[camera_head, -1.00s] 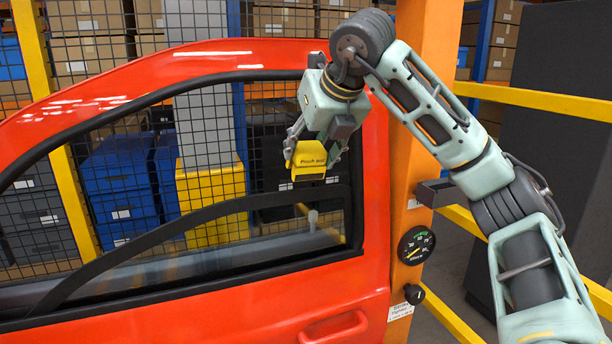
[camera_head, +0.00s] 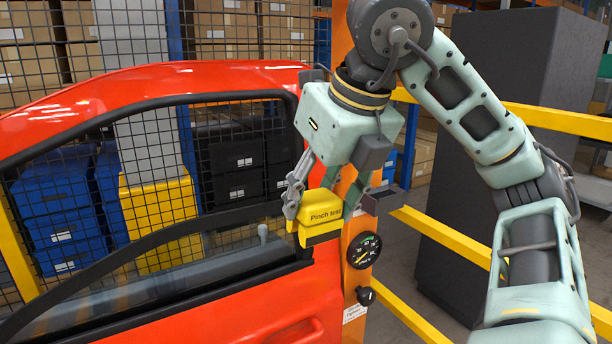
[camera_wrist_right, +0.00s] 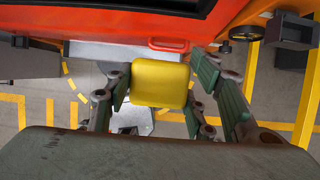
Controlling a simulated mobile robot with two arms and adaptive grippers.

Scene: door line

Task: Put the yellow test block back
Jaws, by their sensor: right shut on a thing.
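The yellow test block (camera_head: 318,212), marked "Pinch test" with a dark lower part, is in the jaws of my right gripper (camera_head: 322,208). The gripper is shut on it and holds it in front of the red door's right edge, beside the orange post. In the right wrist view the block (camera_wrist_right: 160,84) sits between the fingers of my right gripper (camera_wrist_right: 158,92). A small dark holder (camera_head: 384,197) sticks out from the orange post (camera_head: 358,240), to the right of the block. My left gripper is not in view.
The red door (camera_head: 230,305) with its window fills the left. A round gauge (camera_head: 365,251) and a dark knob (camera_head: 366,295) are on the post below the block. Yellow rails (camera_head: 450,240) and a dark grey panel (camera_head: 480,130) stand at the right. Mesh fencing is behind.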

